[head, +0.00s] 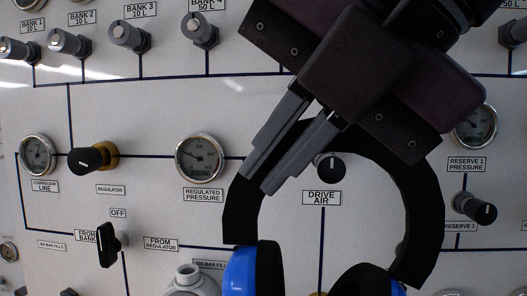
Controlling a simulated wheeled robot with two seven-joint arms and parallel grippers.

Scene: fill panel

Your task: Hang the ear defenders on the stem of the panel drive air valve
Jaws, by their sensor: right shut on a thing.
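The ear defenders have a black headband (425,215) and blue-and-black cups, the left cup (250,272) and the right cup (368,282), cut off by the bottom edge. My right gripper (258,183) comes in from the top right and is shut on the left part of the headband. The headband arches up with the cups hanging below. The drive air valve (330,167) is a black knob above the DRIVE AIR label, and it shows inside the headband's arch, close under its top. I cannot tell the depth gap between band and knob. My left gripper is not in view.
The white panel carries a regulated pressure gauge (201,158), a regulator knob (93,159), a reserve 1 gauge (474,126) and a reserve 1 knob (474,207). A black handle (107,245) sits lower left. Several bank valves line the top. A grey fitting (191,281) stands beside the left cup.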

